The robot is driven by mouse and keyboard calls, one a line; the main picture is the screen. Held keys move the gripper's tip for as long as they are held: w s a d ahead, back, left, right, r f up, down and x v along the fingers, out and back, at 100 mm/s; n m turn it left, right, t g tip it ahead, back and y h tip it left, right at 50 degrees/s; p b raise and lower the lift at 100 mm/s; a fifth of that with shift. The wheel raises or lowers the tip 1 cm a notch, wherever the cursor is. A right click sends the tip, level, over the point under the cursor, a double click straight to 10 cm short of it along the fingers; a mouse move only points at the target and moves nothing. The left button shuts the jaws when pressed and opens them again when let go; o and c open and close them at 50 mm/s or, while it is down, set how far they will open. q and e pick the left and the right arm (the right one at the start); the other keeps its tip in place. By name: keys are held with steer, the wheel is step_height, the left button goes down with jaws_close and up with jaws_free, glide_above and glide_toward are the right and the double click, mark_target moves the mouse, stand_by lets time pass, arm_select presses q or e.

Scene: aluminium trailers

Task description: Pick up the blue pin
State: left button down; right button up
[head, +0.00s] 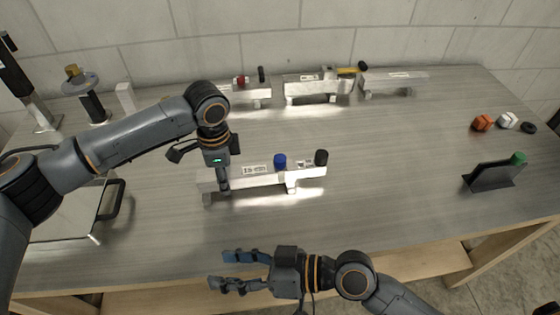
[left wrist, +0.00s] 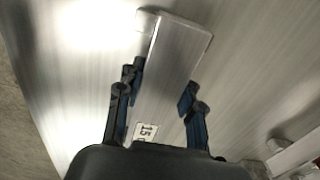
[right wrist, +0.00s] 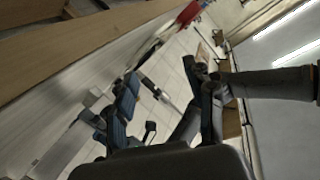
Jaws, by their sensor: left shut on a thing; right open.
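The blue pin (head: 280,161) stands upright on the front aluminium trailer (head: 262,179), right of its label, in the head view. My left gripper (head: 222,180) points down at the trailer's left end and is shut on the bar. In the left wrist view its fingers (left wrist: 160,98) lie on either side of the bar, by a label reading 15; the blue pin does not show there. My right gripper (head: 234,271) is open and empty over the table's front edge, pointing left, below the trailer in the picture. Its fingers also show in the right wrist view (right wrist: 165,95).
A black pin (head: 321,157) stands at the trailer's right end. More trailers (head: 310,87) with red, black and yellow parts line the back. A dark stand (head: 493,176) with a green-topped piece is at right. Orange (head: 482,123) and white pieces lie behind it. The right-centre table is clear.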

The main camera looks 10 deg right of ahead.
mark_target(284, 159)
steer(key=shift+m+t, duration=0.5)
steer(key=w+d, duration=0.1)
steer(key=w+d+r, duration=0.1)
steer(key=w+d, duration=0.1)
steer(key=shift+w+d+r, duration=0.1)
steer(key=shift+w+r, duration=0.25)
steer(key=w+d+t+h, duration=0.1)
steer(key=w+d, duration=0.1)
steer(key=d, duration=0.1)
steer(key=w+d+t, duration=0.1)
steer(key=d, duration=0.1)
steer(key=w+d+h, duration=0.1)
steer(key=w+d, duration=0.1)
steer(key=d, duration=0.1)
steer(key=shift+w+d+r+t+h, duration=0.1)
steer(key=shift+w+d+t+h, duration=0.2)
steer(key=shift+w+d+t, duration=0.1)
steer(key=w+d+r+t+h, duration=0.25)
steer(key=w+d+r, duration=0.2)
steer(key=d, duration=0.35)
steer(key=shift+n+y, duration=0.25)
steer(key=shift+n, duration=0.05)
steer(key=x, duration=0.7)
steer(key=shift+w+d+f, duration=0.2)
steer(key=shift+d+f, duration=0.1)
steer(key=shift+d, duration=0.1)
steer(key=shift+r+x, duration=0.2)
steer(key=shift+x, duration=2.4)
jaws_close()
